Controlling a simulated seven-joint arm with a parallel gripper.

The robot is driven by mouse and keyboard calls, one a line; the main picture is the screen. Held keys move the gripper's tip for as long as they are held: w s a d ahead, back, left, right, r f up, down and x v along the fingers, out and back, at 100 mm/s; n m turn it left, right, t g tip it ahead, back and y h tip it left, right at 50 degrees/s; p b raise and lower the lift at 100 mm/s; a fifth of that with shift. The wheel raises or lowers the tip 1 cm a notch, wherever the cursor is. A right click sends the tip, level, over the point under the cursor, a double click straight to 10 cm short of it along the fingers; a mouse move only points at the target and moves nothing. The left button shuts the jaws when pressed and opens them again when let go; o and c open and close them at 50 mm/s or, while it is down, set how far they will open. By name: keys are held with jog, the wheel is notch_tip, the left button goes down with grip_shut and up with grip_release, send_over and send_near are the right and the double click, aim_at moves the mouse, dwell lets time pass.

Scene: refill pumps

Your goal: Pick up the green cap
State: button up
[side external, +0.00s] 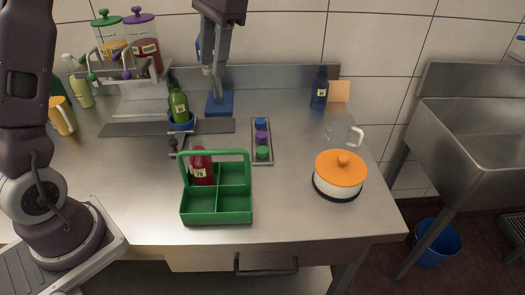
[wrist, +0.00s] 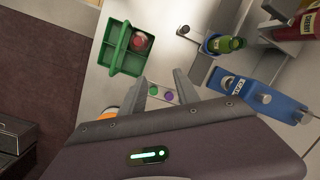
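The green cap (side external: 263,152) sits at the near end of a narrow grey tray (side external: 253,148), in front of the purple cap (side external: 261,137) and the blue cap (side external: 260,123). My gripper (side external: 213,72) is high above the table, behind and to the left of the tray, pointing down. In the wrist view my gripper (wrist: 160,76) has its fingers apart with nothing held. The green cap (wrist: 153,90) and the purple cap (wrist: 168,96) show in the gap between the fingers, well below them. The blue cap is not clearly seen there.
A green caddy (side external: 216,207) holding a red bottle (side external: 201,167) stands left of the tray. An orange-lidded pot (side external: 340,170) and a clear mug (side external: 343,134) are to the right. A green bottle (side external: 178,106) and a pump rack (side external: 128,75) stand back left.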

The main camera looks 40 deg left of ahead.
jog(key=d+m+t, duration=0.1)
jog(key=d+m, duration=0.2)
jog(key=d, duration=0.3)
jog(key=m+h, duration=0.2)
jog(key=m, duration=0.5)
send_over(261, 150)
jog(key=d, duration=0.1)
jog(key=f, duration=1.9)
jog(key=shift+w+f, duration=0.3)
jog(key=shift+f, duration=0.05)
jog(key=f, duration=0.5)
jog(key=a+f, duration=0.1)
jog(key=f, duration=0.1)
jog(key=shift+s+a+f, duration=0.1)
jog(key=shift+s+f, duration=0.05)
jog(key=shift+s, duration=0.1)
jog(key=c, duration=0.6)
